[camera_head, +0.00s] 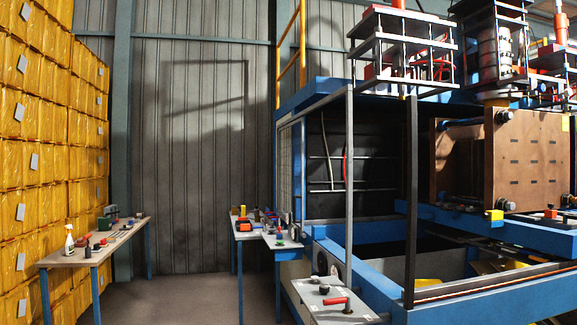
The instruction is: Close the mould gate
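The mould machine (380,280) has a blue frame and stands on the right. A light grey frame post (349,190) and a dark upright post (411,200) stand at its front side. I cannot tell for sure which of these belongs to the mould gate. To the right of the dark post the side is open, and a large brown mould block (530,160) shows uncovered inside. Neither of my grippers is in view.
A grey control panel (325,310) with a red handle stands at the machine's front. Small tables (260,236) and (75,258) hold tools and a spray bottle. The middle floor (190,295) is clear.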

